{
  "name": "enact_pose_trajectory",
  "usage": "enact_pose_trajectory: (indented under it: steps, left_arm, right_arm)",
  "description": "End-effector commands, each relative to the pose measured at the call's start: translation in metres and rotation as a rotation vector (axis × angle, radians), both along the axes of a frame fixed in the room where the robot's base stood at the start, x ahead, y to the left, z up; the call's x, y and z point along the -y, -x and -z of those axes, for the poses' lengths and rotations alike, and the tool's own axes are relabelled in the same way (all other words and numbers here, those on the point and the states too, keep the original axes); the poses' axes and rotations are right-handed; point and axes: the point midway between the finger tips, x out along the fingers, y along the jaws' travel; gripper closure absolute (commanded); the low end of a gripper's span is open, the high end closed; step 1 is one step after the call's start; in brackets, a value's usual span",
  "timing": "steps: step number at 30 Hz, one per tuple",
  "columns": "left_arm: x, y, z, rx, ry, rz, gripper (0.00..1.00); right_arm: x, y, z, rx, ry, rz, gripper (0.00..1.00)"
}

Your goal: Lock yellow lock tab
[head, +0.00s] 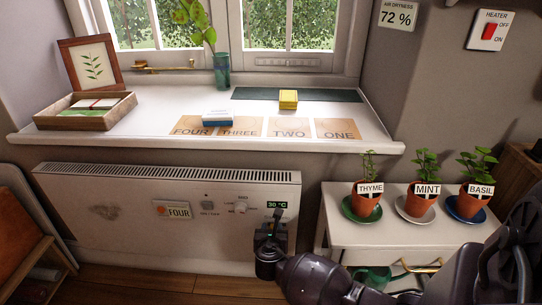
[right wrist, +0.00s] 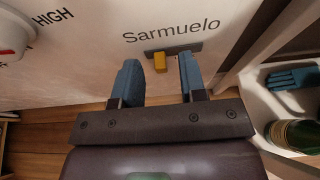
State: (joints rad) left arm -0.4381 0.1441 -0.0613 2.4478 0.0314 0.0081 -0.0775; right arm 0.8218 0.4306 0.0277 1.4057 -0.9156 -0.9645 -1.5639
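The yellow lock tab (right wrist: 160,62) is a small block in a dark slot (right wrist: 184,51) on the pale heater front, below the word "Sarmuelo". In the right wrist view it sits at the left end of the slot. My right gripper (right wrist: 158,70) has its two blue fingers spread, one on each side of the tab in the picture, with nothing held. Contact with the tab cannot be told. In the head view, my right gripper (head: 275,228) is at the lower right of the heater (head: 130,220) and hides the tab. My left gripper is not in view.
A white side table (head: 345,235) with potted thyme, mint and basil stands close to the right. A red-and-white knob (right wrist: 12,38) shows left in the wrist view. The windowsill (head: 130,130) overhangs the heater. Wooden floor lies below.

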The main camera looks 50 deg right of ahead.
Motion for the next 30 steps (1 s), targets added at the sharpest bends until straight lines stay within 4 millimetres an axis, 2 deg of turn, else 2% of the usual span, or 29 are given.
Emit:
enact_pose_trajectory:
  steps: [5,8,13,22,30]
  left_arm:
    - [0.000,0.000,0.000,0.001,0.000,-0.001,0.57]
    - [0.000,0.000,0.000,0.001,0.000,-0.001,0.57]
    - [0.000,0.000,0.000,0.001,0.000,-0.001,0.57]
    - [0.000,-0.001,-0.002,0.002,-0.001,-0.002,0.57]
    - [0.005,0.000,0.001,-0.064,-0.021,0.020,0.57]
  right_arm:
    - [0.000,0.000,0.000,0.000,0.000,0.000,0.62]
    - [0.000,0.000,0.000,0.000,0.000,0.000,0.74]
    - [0.000,0.000,0.000,0.000,0.000,0.000,1.00]
    - [0.001,0.002,-0.001,0.000,0.000,0.001,1.00]
    - [0.018,0.020,-0.004,0.002,0.001,-0.001,1.00]
